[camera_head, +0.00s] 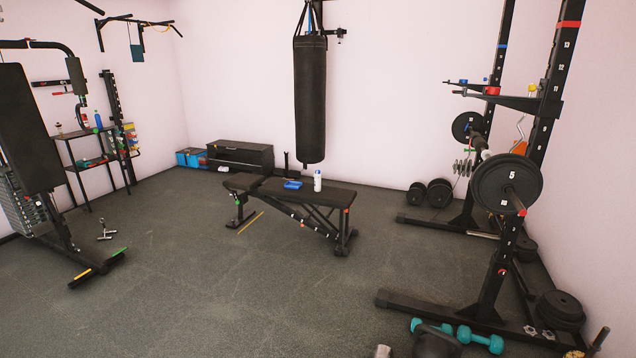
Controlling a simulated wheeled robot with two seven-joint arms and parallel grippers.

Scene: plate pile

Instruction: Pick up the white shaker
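A white shaker (317,181) stands upright on the black weight bench (335,196) in the middle of the room. A small blue item (292,185) lies on the bench just left of the shaker. The shaker looks unobstructed from here and is some distance away across the floor. Neither of my grippers shows in this view.
Grey floor in front of the bench is clear. A punching bag (310,100) hangs behind the bench. A rack with a barbell (508,184) stands right, with teal dumbbells (480,339) and a kettlebell (437,343) near its base. A weight machine (28,130) stands left.

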